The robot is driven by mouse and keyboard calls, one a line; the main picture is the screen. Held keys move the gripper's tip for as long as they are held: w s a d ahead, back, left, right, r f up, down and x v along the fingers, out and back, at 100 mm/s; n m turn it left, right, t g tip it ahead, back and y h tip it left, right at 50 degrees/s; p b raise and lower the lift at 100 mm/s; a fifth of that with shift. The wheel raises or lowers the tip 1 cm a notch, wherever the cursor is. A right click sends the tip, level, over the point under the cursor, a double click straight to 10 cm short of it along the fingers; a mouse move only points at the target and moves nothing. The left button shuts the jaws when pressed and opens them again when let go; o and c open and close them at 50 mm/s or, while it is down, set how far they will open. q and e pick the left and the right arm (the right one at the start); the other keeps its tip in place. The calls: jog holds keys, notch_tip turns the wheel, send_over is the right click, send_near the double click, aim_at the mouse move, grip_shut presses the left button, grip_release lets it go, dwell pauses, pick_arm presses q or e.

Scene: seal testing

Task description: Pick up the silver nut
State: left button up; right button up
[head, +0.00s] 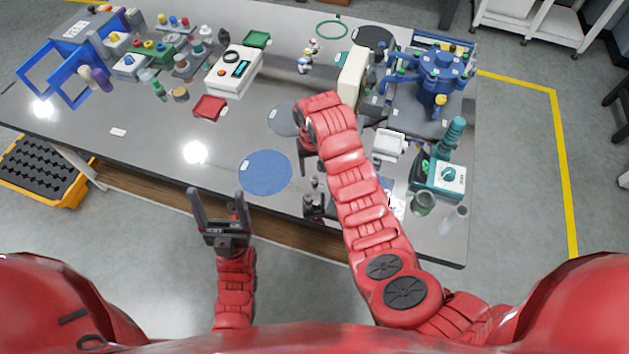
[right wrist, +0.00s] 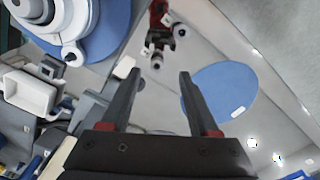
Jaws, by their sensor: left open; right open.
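I cannot make out a silver nut for certain in either view; it may be hidden or too small to tell. My right gripper (right wrist: 158,74) is open, with nothing between its fingers in the right wrist view. In the head view, my right arm reaches over the table and largely hides this gripper. My left gripper (head: 216,196) is open and empty, in front of the table's near edge and left of the right arm.
A blue round mat (head: 265,173) lies left of my right arm, on the grey table (head: 150,158). A red tray (head: 209,108), a white device (head: 235,70) and a green tray (head: 257,39) stand farther back. Blue machinery (head: 435,75) and a teal device (head: 440,175) stand at right.

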aim_at(314, 179)
jog(key=shift+w+f+p, duration=0.15)
jog(key=shift+f+p, duration=0.3)
jog(key=shift+p, duration=0.05)
notch_tip(314, 179, down, 3)
jog(key=shift+w+d+r+p, duration=0.1)
jog(key=shift+w+r+p, duration=0.05)
jog(key=shift+p, duration=0.4)
jog(key=shift+f, duration=0.8)
grip_shut()
